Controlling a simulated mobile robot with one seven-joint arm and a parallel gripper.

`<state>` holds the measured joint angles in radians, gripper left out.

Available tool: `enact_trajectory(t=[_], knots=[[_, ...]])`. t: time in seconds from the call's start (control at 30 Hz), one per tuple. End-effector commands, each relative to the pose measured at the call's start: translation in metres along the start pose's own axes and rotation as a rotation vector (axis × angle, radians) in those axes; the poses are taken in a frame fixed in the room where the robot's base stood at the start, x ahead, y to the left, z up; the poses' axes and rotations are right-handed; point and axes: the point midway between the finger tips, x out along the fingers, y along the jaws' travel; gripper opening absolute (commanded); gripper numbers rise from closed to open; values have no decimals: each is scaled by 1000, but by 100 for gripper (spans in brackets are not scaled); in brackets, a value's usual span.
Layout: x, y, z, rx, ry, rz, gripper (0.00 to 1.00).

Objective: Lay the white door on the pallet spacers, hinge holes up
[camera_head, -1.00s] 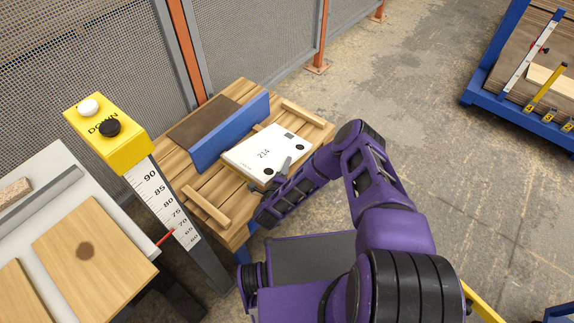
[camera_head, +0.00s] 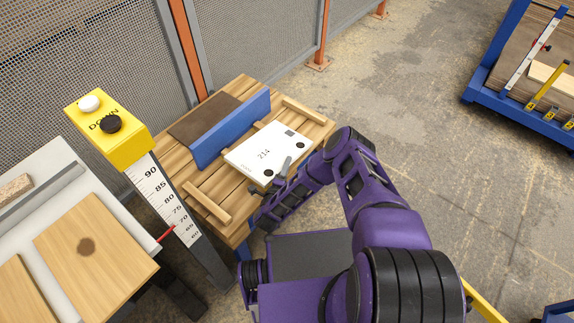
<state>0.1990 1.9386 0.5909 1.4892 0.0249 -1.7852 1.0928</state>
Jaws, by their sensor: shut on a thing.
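The white door (camera_head: 252,152), marked 214, lies flat, face up, over the slatted wooden pallet (camera_head: 185,178). Two dark round holes show on its upper face along its right-hand side, near the gripper. Wooden spacer strips show at the pallet's far right (camera_head: 303,110) and near left (camera_head: 207,206); another is mostly hidden behind the door. My gripper (camera_head: 283,168) is shut on the door's near right edge, with one grey finger visible on top. I cannot tell whether the door touches the spacers beneath it.
A blue upright fence (camera_head: 232,130) stands close behind the door, with a brown board (camera_head: 204,119) beyond it. A yellow button box (camera_head: 108,124) on a scaled post stands at the left, beside a table with wooden panels (camera_head: 92,247). Mesh fencing closes the back.

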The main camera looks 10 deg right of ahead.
Motion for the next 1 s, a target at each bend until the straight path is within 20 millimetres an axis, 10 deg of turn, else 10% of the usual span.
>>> enact_trajectory(t=[0.27, 0.3, 0.47, 1.0], knots=[[0, 7, 0, -15, -1, -46, 0], [0, 6, 0, -14, 0, -45, 27], [0, 7, 0, -15, -1, -41, 55], [-3, 11, 0, -19, -3, -32, 57]])
